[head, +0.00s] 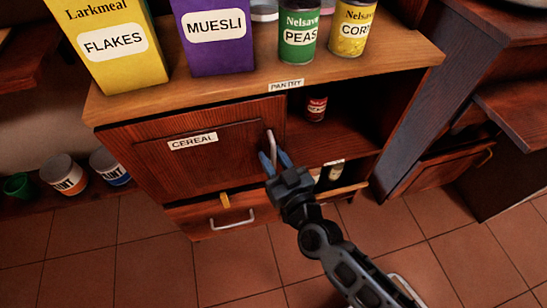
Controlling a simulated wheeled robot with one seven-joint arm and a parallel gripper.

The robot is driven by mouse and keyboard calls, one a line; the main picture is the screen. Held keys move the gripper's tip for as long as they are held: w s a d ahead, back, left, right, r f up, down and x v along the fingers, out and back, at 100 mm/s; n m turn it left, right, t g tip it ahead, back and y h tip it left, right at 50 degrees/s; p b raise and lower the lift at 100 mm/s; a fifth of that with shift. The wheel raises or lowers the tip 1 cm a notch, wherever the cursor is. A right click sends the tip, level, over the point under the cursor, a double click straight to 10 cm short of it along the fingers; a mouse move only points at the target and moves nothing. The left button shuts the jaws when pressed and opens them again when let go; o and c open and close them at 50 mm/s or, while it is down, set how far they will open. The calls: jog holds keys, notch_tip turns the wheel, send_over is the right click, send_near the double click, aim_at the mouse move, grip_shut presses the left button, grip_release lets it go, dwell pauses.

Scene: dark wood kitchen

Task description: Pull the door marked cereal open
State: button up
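The door marked cereal (185,165) is a dark wood panel on the left of the pantry cabinet, with a white CEREAL label (193,141). It looks shut. Its upright metal handle (271,145) is near the door's right edge. My gripper (275,159) is at the lower part of this handle, coming from below right. Its two blue fingertips are apart, one on each side of the handle as seen here. I cannot tell whether either finger touches it.
A drawer with a pale handle (232,220) lies below the door. An open shelf with a red can (316,108) is at right. Boxes of flakes (112,45) and muesli (216,35) and cans stand on top. Paint cans (63,175) are at left.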

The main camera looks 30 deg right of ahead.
jog(key=shift+c, duration=0.4)
grip_shut()
